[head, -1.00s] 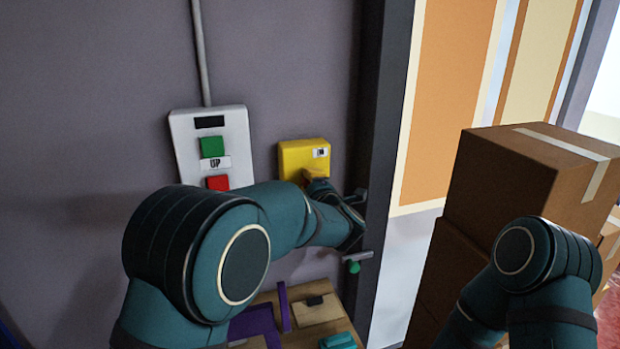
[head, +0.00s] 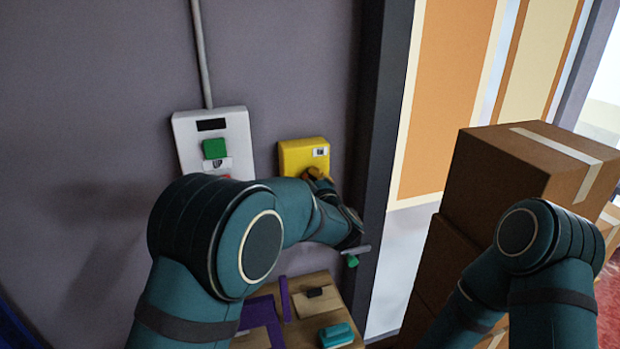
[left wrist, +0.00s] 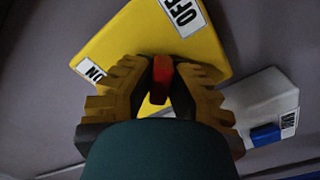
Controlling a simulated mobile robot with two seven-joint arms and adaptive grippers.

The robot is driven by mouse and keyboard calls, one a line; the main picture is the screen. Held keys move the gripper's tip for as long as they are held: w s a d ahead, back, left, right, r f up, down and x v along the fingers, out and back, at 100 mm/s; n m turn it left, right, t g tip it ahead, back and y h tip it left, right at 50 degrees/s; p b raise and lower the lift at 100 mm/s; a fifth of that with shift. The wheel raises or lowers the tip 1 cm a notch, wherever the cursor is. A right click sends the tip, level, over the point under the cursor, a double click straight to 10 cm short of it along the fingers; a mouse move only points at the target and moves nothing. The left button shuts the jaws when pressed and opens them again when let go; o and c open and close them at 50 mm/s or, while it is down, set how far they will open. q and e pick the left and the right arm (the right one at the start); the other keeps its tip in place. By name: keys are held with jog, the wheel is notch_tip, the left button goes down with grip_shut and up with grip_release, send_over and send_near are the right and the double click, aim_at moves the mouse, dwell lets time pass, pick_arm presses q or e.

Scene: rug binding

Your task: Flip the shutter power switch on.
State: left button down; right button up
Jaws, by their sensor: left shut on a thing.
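The yellow switch box (head: 291,152) is on the grey wall left of the dark door post. In the left wrist view the box (left wrist: 140,38) carries an OFF label (left wrist: 181,14) at the upper right and an ON label (left wrist: 92,71) at the lower left. My left gripper (left wrist: 160,72) is shut on the red switch lever (left wrist: 160,80), which stands between its two yellow fingers. In the head view the left gripper (head: 316,176) is at the box's lower right, and the lever is hidden. My right arm shows at the lower right; its gripper is out of view.
A white control box (head: 237,132) with a green button (head: 214,149) is left of the switch; my arm partly covers its lower part. Below is a wooden bench (head: 305,330) with purple parts and a teal object (head: 336,335). Stacked cartons (head: 500,175) stand at right.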

pick_arm(q)
jog(key=shift+r, duration=0.1)
dwell(0.3)
jog(key=c, duration=0.9)
grip_release()
jog(key=shift+c, duration=0.2)
jog(key=v, duration=1.2)
